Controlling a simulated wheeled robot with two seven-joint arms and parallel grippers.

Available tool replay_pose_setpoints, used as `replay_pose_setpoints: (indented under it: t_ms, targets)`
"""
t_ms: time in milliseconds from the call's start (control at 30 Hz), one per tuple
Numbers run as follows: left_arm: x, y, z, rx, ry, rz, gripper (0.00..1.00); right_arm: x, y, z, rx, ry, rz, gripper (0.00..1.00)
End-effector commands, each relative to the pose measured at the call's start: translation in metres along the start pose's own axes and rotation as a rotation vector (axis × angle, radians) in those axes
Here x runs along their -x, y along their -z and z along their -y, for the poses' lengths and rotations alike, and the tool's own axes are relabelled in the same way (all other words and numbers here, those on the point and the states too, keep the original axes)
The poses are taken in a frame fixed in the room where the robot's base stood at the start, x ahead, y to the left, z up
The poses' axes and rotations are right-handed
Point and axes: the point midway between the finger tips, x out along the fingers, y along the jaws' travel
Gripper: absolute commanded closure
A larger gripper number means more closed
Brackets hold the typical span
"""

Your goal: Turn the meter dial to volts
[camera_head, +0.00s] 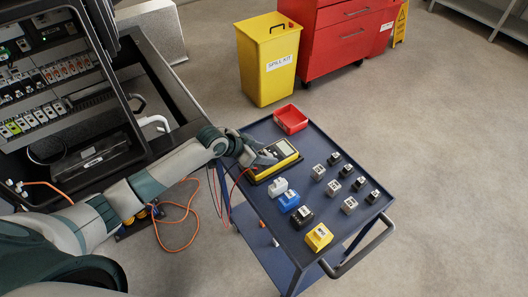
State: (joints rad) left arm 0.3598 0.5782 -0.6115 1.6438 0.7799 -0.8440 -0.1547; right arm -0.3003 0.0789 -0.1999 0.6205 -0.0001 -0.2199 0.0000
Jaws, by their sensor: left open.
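The yellow-and-black meter (285,149) lies on the blue cart's top, its grey display facing up. Red and black leads run from its left end. My left gripper (262,158) is open at the meter's left part, over where its dial would be. The gripper covers the dial, so its setting is hidden. I cannot tell whether the fingers touch it. My right gripper is not in view.
The blue cart (262,205) also carries a red bin (291,119), white, blue, black and yellow blocks, and several small grey and black parts. An open electrical cabinet (60,90) stands left. A yellow spill kit bin (268,62) and red cabinet (345,35) stand behind.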

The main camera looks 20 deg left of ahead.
Motion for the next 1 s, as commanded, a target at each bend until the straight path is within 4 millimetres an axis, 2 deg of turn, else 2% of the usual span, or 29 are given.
replay_pose_setpoints:
  t_ms: [167,333,667,867,1000]
  targets:
    - [0.0,0.0,0.0,0.0,0.0,0.0,0.47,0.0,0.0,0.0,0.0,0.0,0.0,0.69]
    - [0.0,0.0,0.0,0.0,0.0,0.0,0.88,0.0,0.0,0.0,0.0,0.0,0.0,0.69]
    - [-0.001,-0.001,0.001,-0.012,-0.011,0.0,0.88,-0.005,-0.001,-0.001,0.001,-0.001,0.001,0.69]
    - [-0.002,-0.002,0.003,-0.052,-0.049,-0.001,0.88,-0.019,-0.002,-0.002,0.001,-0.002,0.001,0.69]
    - [-0.004,-0.003,0.004,-0.099,-0.096,-0.002,0.88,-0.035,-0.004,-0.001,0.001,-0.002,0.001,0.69]
